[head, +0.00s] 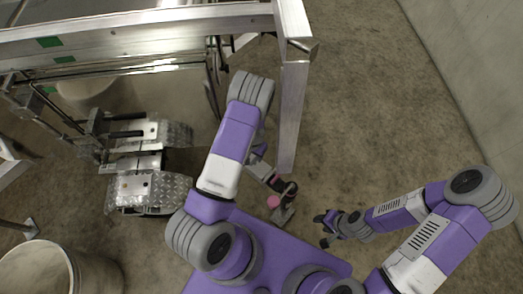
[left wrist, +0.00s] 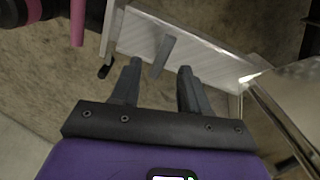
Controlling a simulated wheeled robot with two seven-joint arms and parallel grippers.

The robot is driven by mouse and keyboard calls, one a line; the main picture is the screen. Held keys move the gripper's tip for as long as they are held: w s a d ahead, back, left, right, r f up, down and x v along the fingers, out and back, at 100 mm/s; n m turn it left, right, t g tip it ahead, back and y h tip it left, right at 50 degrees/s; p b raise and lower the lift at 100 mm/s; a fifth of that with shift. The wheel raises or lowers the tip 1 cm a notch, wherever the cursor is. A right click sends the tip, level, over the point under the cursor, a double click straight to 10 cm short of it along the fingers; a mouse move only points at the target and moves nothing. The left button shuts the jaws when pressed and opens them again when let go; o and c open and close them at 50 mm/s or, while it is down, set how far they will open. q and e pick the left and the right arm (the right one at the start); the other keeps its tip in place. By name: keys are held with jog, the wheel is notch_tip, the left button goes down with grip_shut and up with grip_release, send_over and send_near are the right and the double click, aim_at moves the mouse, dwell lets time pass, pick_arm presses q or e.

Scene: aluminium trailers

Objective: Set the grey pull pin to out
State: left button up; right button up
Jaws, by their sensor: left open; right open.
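A short grey bar, which looks like the grey pull pin (left wrist: 163,56), shows in the left wrist view against a bare aluminium plate (left wrist: 205,58). My left gripper (left wrist: 158,68) is open, with one dark finger on each side of the bar's lower end. I cannot tell whether either finger touches it. In the head view my left arm hides most of that hand, and I cannot make out the pin there. My right gripper (head: 321,231) is open and empty, low over the floor, right of the trailer's coupling parts.
A pink rod (left wrist: 77,22) and a black lever (left wrist: 105,68) are close to the left hand. A pink knob (head: 274,202) is beside it in the head view. The aluminium trailer frame (head: 293,110) runs alongside my left arm. Floor on the right is clear up to a wall (head: 470,60).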

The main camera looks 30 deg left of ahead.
aim_at(255, 159)
pick_arm(q)
jog(key=shift+w+a+f+b, duration=0.1)
jog(key=shift+f+b, duration=0.5)
jog(key=shift+f, duration=1.2)
jog(key=shift+w+f+b, duration=0.1)
jog(key=shift+f+b, duration=0.45)
jog(key=shift+f, duration=1.25)
jog(key=shift+c, duration=0.3)
grip_shut()
